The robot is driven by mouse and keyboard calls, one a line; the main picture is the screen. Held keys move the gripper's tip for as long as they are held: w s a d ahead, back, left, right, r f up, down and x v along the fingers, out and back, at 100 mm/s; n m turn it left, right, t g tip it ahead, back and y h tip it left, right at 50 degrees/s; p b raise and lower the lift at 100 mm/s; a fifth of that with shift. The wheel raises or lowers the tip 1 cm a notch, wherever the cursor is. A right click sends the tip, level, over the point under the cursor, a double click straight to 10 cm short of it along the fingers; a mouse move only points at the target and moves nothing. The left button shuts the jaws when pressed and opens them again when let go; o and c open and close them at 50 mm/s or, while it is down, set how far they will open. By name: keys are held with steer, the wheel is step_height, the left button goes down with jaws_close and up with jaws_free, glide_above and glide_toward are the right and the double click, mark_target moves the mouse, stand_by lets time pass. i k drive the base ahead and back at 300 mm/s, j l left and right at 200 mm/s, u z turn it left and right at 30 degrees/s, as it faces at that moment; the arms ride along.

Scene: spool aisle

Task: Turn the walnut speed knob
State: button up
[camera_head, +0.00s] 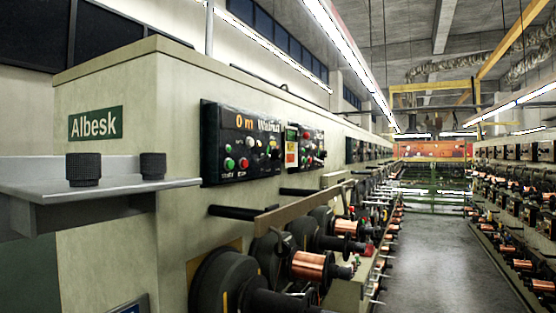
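A black control panel (242,143) on the machine's long face reads "0 m Walnut" in orange and white letters. It carries green and red buttons and several small dark and pale controls at its right half. They are too small to tell which one is the speed knob. Two black ribbed knobs, one at the left (83,169) and one at the right (153,166), stand upright on a grey ledge (60,188) at the machine's near end. I see no label beside them. My gripper is not in view.
Beside the Walnut panel is a second control panel (311,147). Below them, dark bars, large black reels (227,281) and copper spools (312,266) jut toward the aisle. The grey aisle floor (432,260) is clear. Another spool row (515,220) lines the right.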

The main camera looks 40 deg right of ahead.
mark_target(276, 154)
steer(key=k+l+z, duration=0.15)
steer(key=l+z, duration=0.15)
steer(key=l, duration=0.6)
steer(key=l+z, duration=0.3)
steer(key=l, duration=0.55)
steer(key=k, duration=0.05)
